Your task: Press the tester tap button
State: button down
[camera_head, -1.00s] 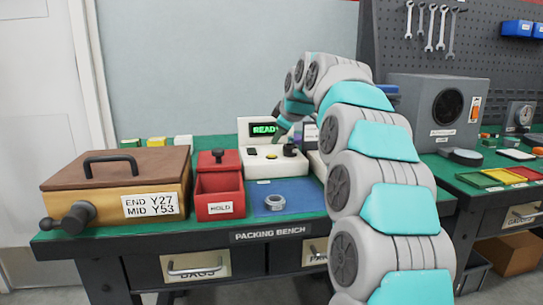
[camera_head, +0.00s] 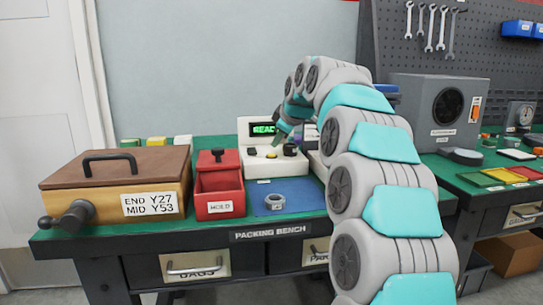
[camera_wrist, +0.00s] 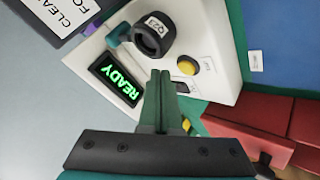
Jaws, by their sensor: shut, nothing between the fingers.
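The tester is a white console (camera_head: 262,166) on the packing bench, with a green READY display (camera_head: 261,129). The display also shows in the wrist view (camera_wrist: 118,80). A round yellow button (camera_wrist: 187,66) sits on the console beside a black ring-shaped part (camera_wrist: 154,36) labelled Q23. A teal piece (camera_wrist: 118,34) is at the black part's side. A second yellow patch (camera_wrist: 188,125) is partly hidden by my gripper; I cannot tell what it is. My gripper (camera_wrist: 160,74) is shut and empty, over the console between display and yellow button. Contact cannot be told.
A red mold box (camera_head: 219,189) and a wooden case (camera_head: 115,185) stand left of the tester. A grey ring (camera_head: 275,202) lies on the blue mat (camera_head: 300,194) in front. A sign stands by the tester's far side in the wrist view (camera_wrist: 62,18).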

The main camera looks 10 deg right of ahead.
jog(key=shift+f, duration=0.45)
dwell(0.5)
dwell(0.5)
jog(key=shift+r+p, duration=0.4)
jog(key=shift+r, duration=0.6)
notch_tip(320, 180, up, 5)
jog(key=p, duration=0.3)
dwell(0.5)
